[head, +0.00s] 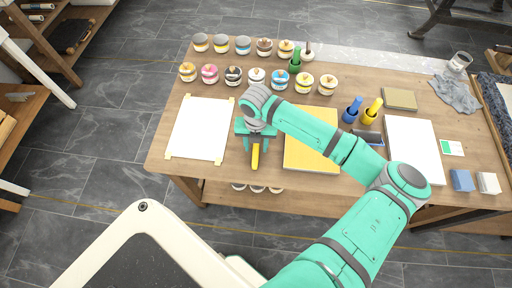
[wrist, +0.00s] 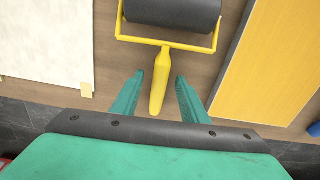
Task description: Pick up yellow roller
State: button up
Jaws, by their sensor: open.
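The yellow roller (wrist: 158,90) lies on the wooden table, with a dark cylinder (wrist: 172,12), a yellow frame and a yellow handle. In the head view its handle (head: 255,158) points toward the table's front edge, and the cylinder is hidden under my arm. My gripper (wrist: 157,80) is open, with one green finger on each side of the handle. I see gaps between the fingers and the handle. It also shows in the head view (head: 256,140), above the roller.
A taped white sheet (head: 201,130) lies left of the roller and a yellow board (head: 312,150) lies right. Several paint jars (head: 256,78) stand behind. Blue (head: 352,110) and yellow (head: 372,111) handled tools, another dark roller (head: 368,138) and a white board (head: 413,150) are farther right.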

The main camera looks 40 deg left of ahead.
jog(key=shift+c, duration=0.5)
grip_shut()
jog(key=shift+r, duration=0.1)
